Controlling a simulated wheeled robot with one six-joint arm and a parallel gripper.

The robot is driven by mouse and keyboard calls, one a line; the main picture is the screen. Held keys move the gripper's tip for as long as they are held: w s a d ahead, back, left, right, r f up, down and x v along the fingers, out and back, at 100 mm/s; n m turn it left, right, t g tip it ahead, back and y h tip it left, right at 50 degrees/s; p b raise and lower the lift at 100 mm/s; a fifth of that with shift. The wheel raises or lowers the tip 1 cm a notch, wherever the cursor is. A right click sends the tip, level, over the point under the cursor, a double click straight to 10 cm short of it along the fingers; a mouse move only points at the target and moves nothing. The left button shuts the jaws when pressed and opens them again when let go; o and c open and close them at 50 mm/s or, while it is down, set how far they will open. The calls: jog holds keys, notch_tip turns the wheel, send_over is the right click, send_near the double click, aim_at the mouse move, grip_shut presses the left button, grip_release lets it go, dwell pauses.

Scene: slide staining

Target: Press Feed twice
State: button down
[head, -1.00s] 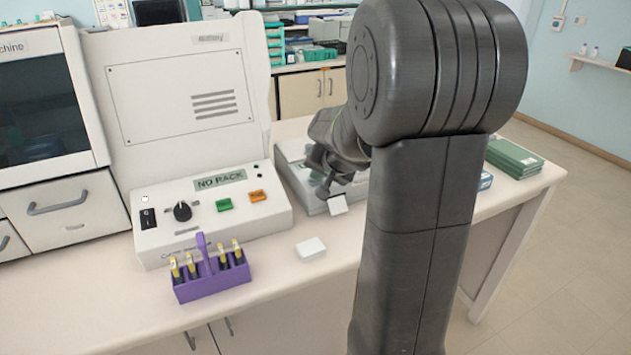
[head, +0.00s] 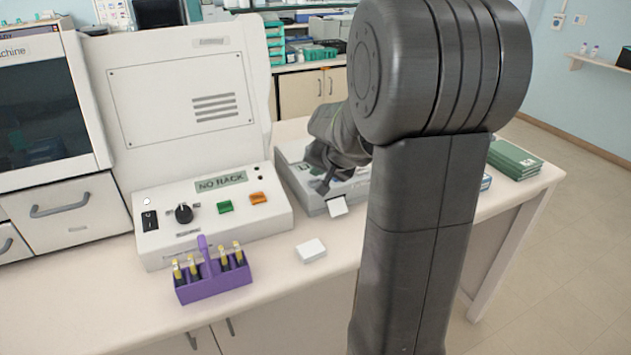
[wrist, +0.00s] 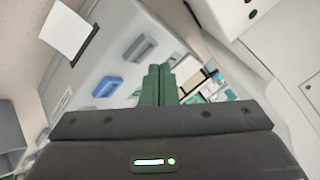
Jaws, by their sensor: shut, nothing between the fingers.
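A low grey-white machine (head: 292,166) sits on the bench, partly hidden behind my arm. A white label (head: 338,206) sticks out of its front slot, and it also shows in the wrist view (wrist: 63,30). I cannot read which is Feed. My gripper (head: 321,188) is shut and empty, low over the machine near the label. Its fingertips (wrist: 159,70) show right of the buttons in the wrist view. I cannot tell whether they touch anything.
The stainer panel (head: 213,210) to the left reads "NO RACK", with a knob and green and orange buttons.

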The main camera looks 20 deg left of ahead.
notch_tip(320, 180, up, 5)
jog(key=p, duration=0.3)
jog(key=shift+f, duration=0.1)
dwell(2.4)
notch_tip(320, 180, up, 4)
jog(key=shift+f, duration=0.1)
jog(key=shift+f, duration=0.15)
notch_tip(320, 180, down, 9)
jog(key=b, duration=0.7)
jog(key=shift+r, duration=0.2)
dwell(1.7)
jog(key=shift+f+b, duration=0.4)
jog(key=shift+b, duration=0.25)
